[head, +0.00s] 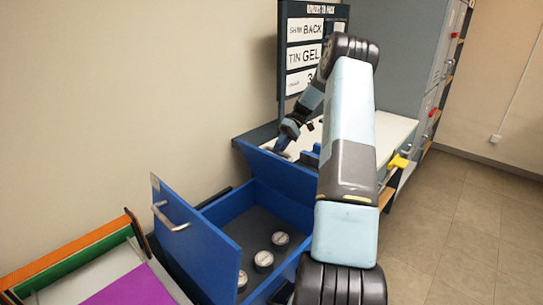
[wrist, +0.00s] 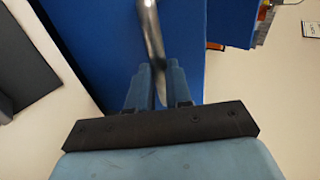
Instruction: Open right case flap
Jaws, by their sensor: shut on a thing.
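The blue case (head: 233,214) stands against the wall with its inside in view. My gripper (head: 283,142) is at the far side of the raised right flap (head: 280,172), which leans up from the case's right end. In the wrist view my gripper (wrist: 157,90) is shut on a curved metal handle (wrist: 151,32), with the blue flap (wrist: 95,45) behind it. The left flap (head: 195,245) stands raised too, tilted outward, with its own metal handle (head: 170,216) showing. My arm hides part of the case's right side in the head view.
Three round tins (head: 263,259) lie on the case's dark floor. A tray with a purple panel (head: 128,288) stands at lower left. A white-topped bench (head: 393,133) and a sign board (head: 303,45) are behind. The floor on the right is clear.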

